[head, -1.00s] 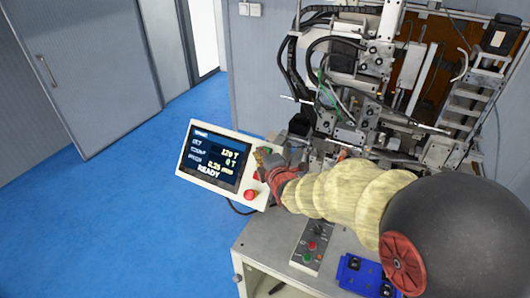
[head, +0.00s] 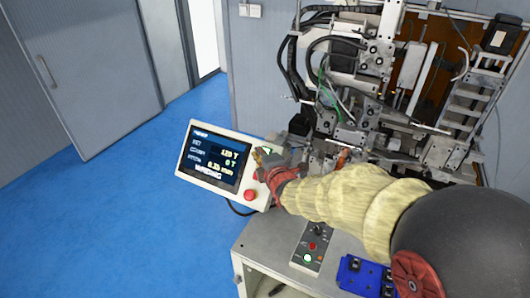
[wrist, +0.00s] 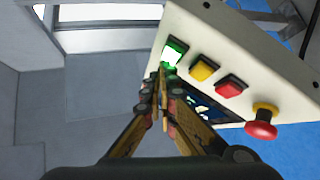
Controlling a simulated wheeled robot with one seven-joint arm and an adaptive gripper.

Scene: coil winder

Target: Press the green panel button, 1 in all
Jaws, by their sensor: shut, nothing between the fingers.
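The green panel button (wrist: 175,51) is lit bright, at the end of a row on the white panel in the wrist view. In the head view, a bit of green (head: 267,151) shows at the panel's upper right, mostly hidden by my gripper. My gripper (wrist: 164,70) is shut and empty. Its fingertips are at the lower edge of the green button in the wrist view; I cannot tell whether they touch it. In the head view my gripper (head: 262,157) is in front of the panel's right side. The panel screen (head: 212,159) shows lines of text, the lowest reading like "WINDING".
A yellow button (wrist: 204,69), a red button (wrist: 230,88) and a red mushroom knob (wrist: 262,123) follow along the panel. A small control box (head: 312,246) and a blue tray (head: 352,272) lie on the bench. The winder (head: 370,90) stands behind.

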